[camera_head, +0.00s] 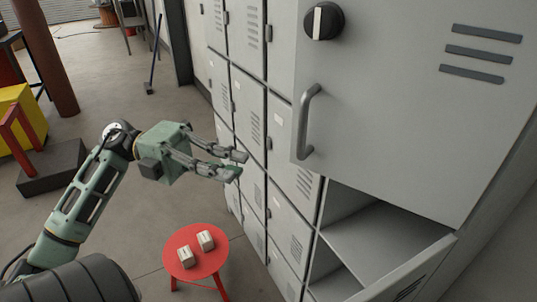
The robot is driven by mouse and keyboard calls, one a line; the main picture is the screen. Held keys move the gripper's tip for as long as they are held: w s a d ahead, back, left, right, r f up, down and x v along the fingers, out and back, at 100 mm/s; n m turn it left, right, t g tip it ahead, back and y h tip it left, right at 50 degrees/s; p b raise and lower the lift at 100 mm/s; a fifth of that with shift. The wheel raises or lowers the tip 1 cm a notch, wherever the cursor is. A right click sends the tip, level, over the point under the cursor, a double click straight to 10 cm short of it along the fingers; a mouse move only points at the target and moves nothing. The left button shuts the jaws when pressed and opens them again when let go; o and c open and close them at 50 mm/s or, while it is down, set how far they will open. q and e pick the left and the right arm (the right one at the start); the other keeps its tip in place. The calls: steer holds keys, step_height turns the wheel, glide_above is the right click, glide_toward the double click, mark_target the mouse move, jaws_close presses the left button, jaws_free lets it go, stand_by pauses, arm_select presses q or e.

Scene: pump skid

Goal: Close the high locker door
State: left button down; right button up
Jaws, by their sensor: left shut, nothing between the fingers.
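The high locker door (400,110) is a large grey panel at the upper right, with a black round knob (323,20), a bar handle (307,122) and vent slots. Its left and bottom edges overlap the locker front, so it appears to stand out from it; how far is hard to tell. My left gripper (241,165) is shut and empty, left of the handle and apart from the door, pointing right towards the lockers. My right gripper is not in view.
Below the high door is an open compartment (385,232) with another grey door (412,272) swung out. Closed lockers (246,100) run back to the left. A red stool (208,262) bears two small boxes. A yellow block (15,115) stands left.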

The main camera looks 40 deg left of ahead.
arm_select(q)
steer(key=w+d+p, duration=0.3)
steer(key=w+d, duration=0.1)
steer(key=w, duration=0.1)
steer(key=shift+w+d, duration=0.4)
steer(key=shift+s, duration=0.1)
